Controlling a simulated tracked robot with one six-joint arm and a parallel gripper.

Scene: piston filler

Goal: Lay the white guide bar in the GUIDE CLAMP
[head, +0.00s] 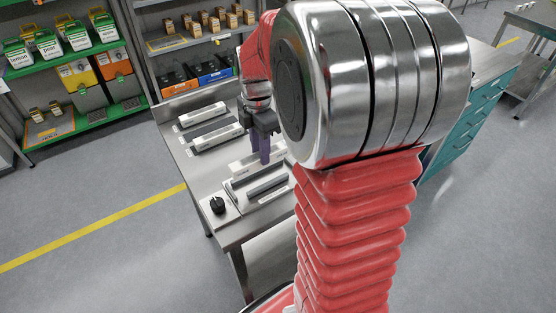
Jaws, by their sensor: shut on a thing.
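My gripper (263,158) with purple fingers points down over the steel bench. It is shut on a white bar (243,166), which shows to the left of the fingers and again behind them to the right. The bar is low, close to the bench top; I cannot tell whether it touches anything below. Just in front lies a grey and dark long fixture (266,183), perhaps the guide clamp; no label is readable. My own arm hides the bench to the right.
Two white bars, a rear one (202,115) and a nearer one (217,138), lie with dark strips on the bench's far left. A black knob (217,204) sits at the front left corner. Shelves with bins (208,75) stand behind the bench (242,228).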

